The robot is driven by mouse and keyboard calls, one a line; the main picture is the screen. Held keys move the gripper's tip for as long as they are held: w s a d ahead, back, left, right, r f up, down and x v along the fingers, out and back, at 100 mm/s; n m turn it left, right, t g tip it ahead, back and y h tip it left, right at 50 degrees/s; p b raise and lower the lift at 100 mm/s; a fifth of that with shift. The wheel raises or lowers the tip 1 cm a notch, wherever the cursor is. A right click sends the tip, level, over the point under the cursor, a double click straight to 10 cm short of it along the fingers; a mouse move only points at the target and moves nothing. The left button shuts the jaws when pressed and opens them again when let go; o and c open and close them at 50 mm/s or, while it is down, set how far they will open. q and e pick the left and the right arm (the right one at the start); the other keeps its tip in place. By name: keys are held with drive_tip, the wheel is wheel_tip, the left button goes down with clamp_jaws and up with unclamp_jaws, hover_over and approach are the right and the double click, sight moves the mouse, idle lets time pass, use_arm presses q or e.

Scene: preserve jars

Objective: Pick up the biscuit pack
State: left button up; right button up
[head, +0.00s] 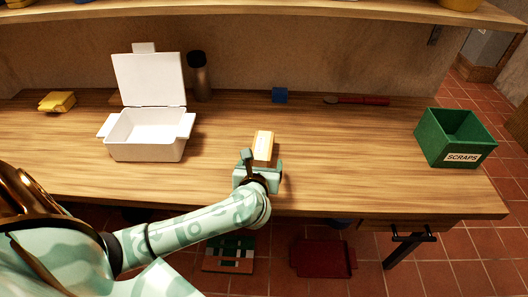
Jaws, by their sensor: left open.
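A small cream and orange-tan block (264,146), which looks like the biscuit pack, lies on the wooden bench near the middle. My left gripper (262,163) is open at the near end of the pack, its fingers pointing toward it. The near end of the pack is partly hidden by the gripper, and I cannot tell whether they touch. My right gripper is not in view.
A white box (146,148) with its lid open stands at the left, before a dark bottle (200,77). A yellow object (57,102), a blue cube (280,95) and a red-handled utensil (362,100) lie farther back. A green SCRAPS bin (455,138) stands right.

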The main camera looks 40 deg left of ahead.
sight(262, 152)
use_arm(q)
drive_tip(key=x, duration=0.2)
drive_tip(key=shift+w+a+b, duration=0.2)
drive_tip(key=shift+w+b, duration=0.05)
drive_tip(key=shift+b, duration=0.05)
drive_tip(key=x, duration=0.2)
drive_tip(key=b+x, duration=0.1)
drive_tip(key=x, duration=0.1)
drive_tip(key=shift+s+a+b, duration=0.1)
drive_tip(key=shift+a+b, duration=0.2)
drive_tip(key=shift+w+a, duration=0.15)
drive_tip(key=shift+w, duration=0.2)
drive_tip(key=shift+s, duration=0.1)
drive_tip(key=shift+c, duration=0.7)
drive_tip(key=c, duration=1)
